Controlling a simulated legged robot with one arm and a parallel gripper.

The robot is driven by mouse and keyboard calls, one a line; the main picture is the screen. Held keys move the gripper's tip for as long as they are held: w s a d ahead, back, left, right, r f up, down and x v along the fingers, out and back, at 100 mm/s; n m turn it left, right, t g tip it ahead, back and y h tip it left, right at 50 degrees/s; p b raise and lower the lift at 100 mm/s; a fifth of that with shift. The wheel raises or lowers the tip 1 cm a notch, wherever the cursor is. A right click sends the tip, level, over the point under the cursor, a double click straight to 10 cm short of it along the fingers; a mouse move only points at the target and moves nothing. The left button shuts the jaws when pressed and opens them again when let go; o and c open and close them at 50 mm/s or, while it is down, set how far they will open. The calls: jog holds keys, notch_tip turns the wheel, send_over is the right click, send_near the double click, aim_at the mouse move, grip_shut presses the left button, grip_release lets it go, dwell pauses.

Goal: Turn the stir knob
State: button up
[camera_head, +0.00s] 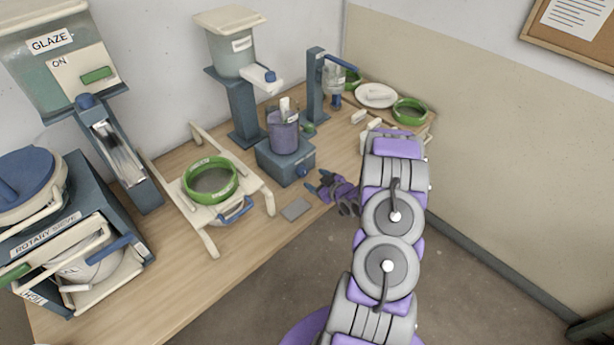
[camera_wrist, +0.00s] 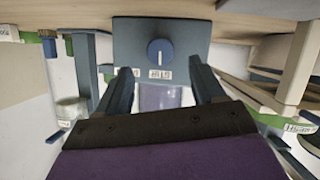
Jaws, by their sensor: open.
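The stir knob (camera_head: 303,171) is a small round blue knob on the front of a dark blue mixer base (camera_head: 272,158). In the wrist view the knob (camera_wrist: 160,52) shows face-on with a pale, nearly vertical pointer line. A small printed label (camera_wrist: 160,74) sits beside it on the panel. The purple glaze container (camera_head: 283,135) stands on the base. My gripper (camera_head: 318,181) is just in front of the knob, apart from it. Its two blue fingers are open and empty, and in the wrist view the gripper (camera_wrist: 160,68) has the knob between and beyond its tips.
A grey pad (camera_head: 295,209) lies near the table's front edge. A green-rimmed sieve on a cream frame (camera_head: 187,193) stands left of the mixer. A blue stand (camera_head: 316,95), plate (camera_head: 376,95) and green bowl (camera_head: 409,111) are behind. Floor is free in front.

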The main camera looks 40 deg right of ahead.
aim_at(305, 173)
jog(key=x, duration=0.6)
jog(key=shift+w+f+b, duration=0.15)
jog(key=shift+w+b, duration=0.15)
jog(key=shift+b, duration=0.05)
jog(key=shift+c, duration=0.3)
jog(key=c, duration=1)
jog(key=shift+p, duration=0.4)
